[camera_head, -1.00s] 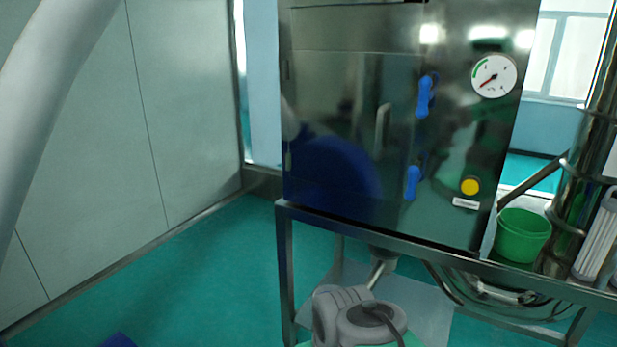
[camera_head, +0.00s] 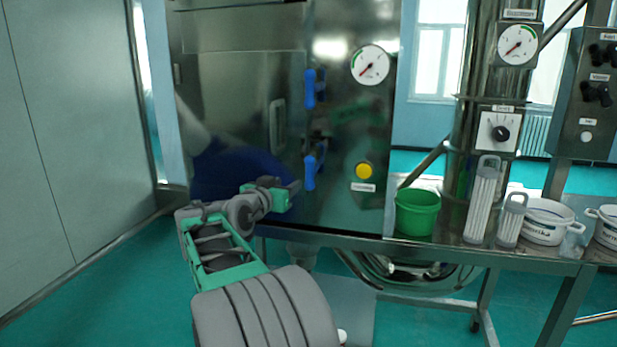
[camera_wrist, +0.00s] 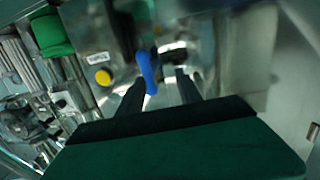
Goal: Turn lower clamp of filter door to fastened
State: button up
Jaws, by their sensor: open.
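The lower clamp's blue handle (camera_head: 310,172) hangs almost vertically beside the right edge of the steel filter door (camera_head: 235,110). The upper clamp (camera_head: 310,88) also has an upright blue handle. My gripper (camera_head: 291,190) is in front of the door's lower right part, just left of and slightly below the lower handle. In the wrist view, the blue handle (camera_wrist: 148,72) shows between the two dark fingers of my gripper (camera_wrist: 160,80), nearer the left one. The fingers are apart and empty. Whether either touches the handle, I cannot tell.
A door handle (camera_head: 277,125) stands left of the clamps. A yellow button (camera_head: 364,171) and a gauge (camera_head: 370,65) are to the right. A green bucket (camera_head: 417,213) and white filter cartridges (camera_head: 482,200) stand on the steel table. Open floor lies at the left.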

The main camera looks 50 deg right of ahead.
aim_at(308, 167)
jog(key=shift+m+g+h, duration=0.6)
jog(key=shift+h, duration=0.2)
jog(key=d, duration=0.1)
jog(key=s+d+r, duration=0.1)
jog(key=d+r, duration=0.1)
jog(key=shift+s+d+r, duration=0.2)
jog(key=shift+s+d, duration=0.15)
jog(key=p+x, duration=0.2)
jog(key=x, duration=0.5)
jog(key=shift+c, duration=0.5)
jog(key=shift+a, duration=0.1)
grip_shut()
